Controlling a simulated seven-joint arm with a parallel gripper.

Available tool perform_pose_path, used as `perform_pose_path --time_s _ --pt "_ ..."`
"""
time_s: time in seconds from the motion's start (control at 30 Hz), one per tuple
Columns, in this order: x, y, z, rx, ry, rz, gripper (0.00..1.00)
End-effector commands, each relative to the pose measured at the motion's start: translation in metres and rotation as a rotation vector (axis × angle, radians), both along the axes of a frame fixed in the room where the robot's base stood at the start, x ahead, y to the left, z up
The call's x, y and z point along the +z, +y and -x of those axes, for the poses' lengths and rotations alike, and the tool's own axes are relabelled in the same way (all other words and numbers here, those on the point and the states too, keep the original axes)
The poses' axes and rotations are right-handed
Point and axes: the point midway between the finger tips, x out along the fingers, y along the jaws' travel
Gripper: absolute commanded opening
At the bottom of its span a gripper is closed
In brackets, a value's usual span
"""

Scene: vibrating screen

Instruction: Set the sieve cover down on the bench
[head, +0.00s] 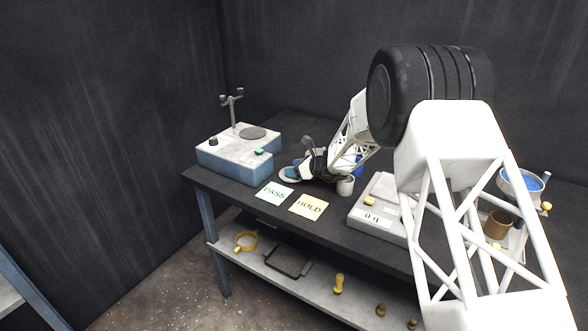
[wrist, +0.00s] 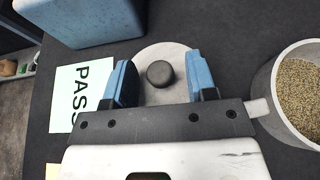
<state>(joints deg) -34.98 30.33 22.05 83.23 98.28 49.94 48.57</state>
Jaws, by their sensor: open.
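The sieve cover (wrist: 160,52) is a pale grey disc with a dark round knob (wrist: 160,74). In the wrist view it appears to lie flat on the dark bench (wrist: 225,30). My gripper (wrist: 160,76) is open, with its blue fingers on either side of the knob and a gap on each side. The near part of the cover is hidden by my gripper. In the head view my gripper (head: 292,173) is low over the bench, right of the blue-based shaker, and mostly hides the cover.
The shaker (head: 235,152) stands at the bench's left end. A PASS card (head: 274,194) and a HOLD card (head: 309,207) lie in front. A grey container of grain (wrist: 297,92) sits close right of my gripper. A scale (head: 376,217) reading 0 g stands further right.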

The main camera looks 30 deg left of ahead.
Motion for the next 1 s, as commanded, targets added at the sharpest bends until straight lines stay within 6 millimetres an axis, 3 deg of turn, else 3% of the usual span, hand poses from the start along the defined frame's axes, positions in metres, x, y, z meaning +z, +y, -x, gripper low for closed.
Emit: perform_pose_path --time_s 0.37,1.0 --pt "0.007 -0.008 0.000 -0.001 0.000 0.000 0.52" --pt "0.041 -0.090 -0.001 -0.002 -0.001 -0.001 0.52"
